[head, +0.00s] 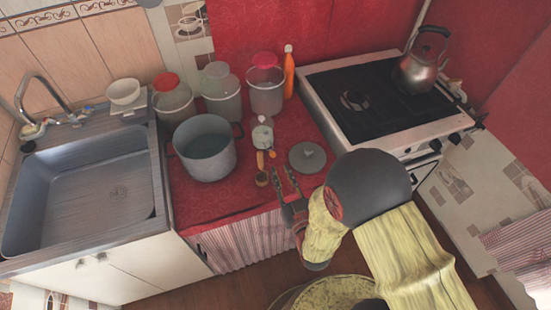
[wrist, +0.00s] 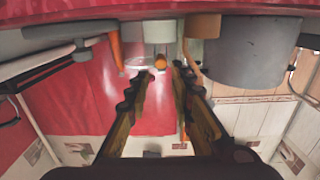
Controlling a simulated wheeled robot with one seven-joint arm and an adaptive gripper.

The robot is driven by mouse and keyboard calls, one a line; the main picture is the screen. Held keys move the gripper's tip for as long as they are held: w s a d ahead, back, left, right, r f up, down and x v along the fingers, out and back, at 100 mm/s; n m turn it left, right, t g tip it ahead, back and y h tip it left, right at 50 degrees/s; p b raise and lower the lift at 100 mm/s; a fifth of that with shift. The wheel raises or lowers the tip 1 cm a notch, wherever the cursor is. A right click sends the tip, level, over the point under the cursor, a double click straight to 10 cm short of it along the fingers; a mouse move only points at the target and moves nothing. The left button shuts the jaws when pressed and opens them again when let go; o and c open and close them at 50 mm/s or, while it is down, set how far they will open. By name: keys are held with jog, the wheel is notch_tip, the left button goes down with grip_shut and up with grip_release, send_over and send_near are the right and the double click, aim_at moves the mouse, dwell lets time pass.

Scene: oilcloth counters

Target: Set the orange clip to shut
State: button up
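A small orange piece (head: 272,154), which looks like the orange clip, shows in the head view at the near side of a small pale jar (head: 262,137) on the red counter. In the wrist view the orange piece (wrist: 160,62) is close to the jar (wrist: 158,30), straight beyond the gap between my fingertips. My gripper (head: 281,173) is open and empty, its two dark fingers apart, on the near side of the orange piece. The fingers also show in the wrist view (wrist: 157,80). I cannot tell the clip's exact position.
A brown wooden-looking utensil (head: 262,178) lies left of my fingers. A grey round lid (head: 307,157) is on their right. The sink (head: 85,190) is left, the stove (head: 375,100) right.

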aim_at(274, 156)
jog(key=shift+b+x, duration=0.95)
jog(key=shift+x, duration=2.75)
jog(key=shift+a, duration=0.1)
jog(key=shift+c, duration=0.9)
jog(key=c, duration=0.4)
grip_shut()
